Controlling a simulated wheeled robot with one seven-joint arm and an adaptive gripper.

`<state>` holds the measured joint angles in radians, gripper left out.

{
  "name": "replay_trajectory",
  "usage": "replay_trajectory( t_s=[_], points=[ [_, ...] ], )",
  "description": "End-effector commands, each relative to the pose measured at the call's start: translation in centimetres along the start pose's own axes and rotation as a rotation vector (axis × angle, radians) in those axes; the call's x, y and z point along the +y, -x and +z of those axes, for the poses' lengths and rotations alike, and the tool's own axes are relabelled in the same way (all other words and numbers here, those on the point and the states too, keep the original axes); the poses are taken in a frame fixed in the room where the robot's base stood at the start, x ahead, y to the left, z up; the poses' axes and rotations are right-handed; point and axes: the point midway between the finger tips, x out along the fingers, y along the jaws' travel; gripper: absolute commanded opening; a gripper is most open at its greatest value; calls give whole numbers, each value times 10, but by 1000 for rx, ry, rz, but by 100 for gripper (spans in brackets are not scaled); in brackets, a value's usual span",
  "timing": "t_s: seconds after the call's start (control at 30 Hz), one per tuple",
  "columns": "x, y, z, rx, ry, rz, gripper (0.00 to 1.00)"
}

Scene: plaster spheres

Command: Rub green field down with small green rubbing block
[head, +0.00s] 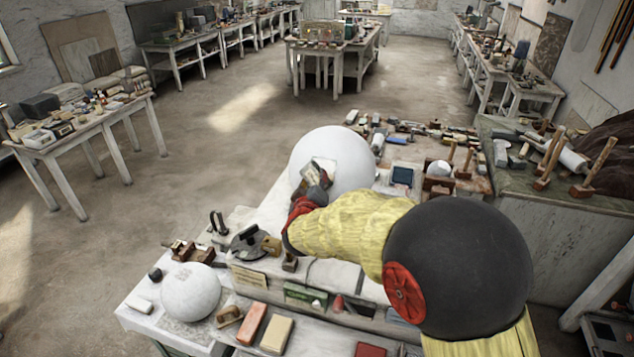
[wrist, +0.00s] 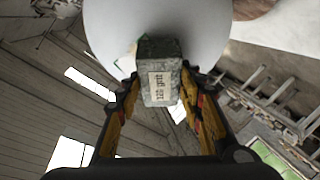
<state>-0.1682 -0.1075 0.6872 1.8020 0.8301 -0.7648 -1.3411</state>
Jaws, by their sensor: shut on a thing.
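A large white plaster sphere (head: 335,155) stands on the worktable, and its curved surface also fills the top of the wrist view (wrist: 205,25). My gripper (head: 314,186) is at the sphere's near left side. It is shut on a small dark grey-green rubbing block (wrist: 160,50) with a pale printed label; the block also shows in the head view (head: 313,173). The block's far end lies in front of the sphere; I cannot tell whether it touches.
A smaller white sphere (head: 190,291) sits at the table's front left. A dark iron-like tool (head: 249,242) and a rack with a green block (head: 305,294) stand near my arm. Tools crowd the table's back right. Open floor (head: 215,150) lies to the left.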

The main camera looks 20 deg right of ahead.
Motion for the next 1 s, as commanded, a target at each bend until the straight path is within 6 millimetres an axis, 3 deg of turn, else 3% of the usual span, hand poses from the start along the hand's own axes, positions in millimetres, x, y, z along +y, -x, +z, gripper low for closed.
replay_trajectory(
  t_s=[0.6, 1.0],
  points=[
    [3, -13, -29, 2, 0, 3, 0],
    [0, -6, -12, 0, 1, 3, 0]
  ],
)
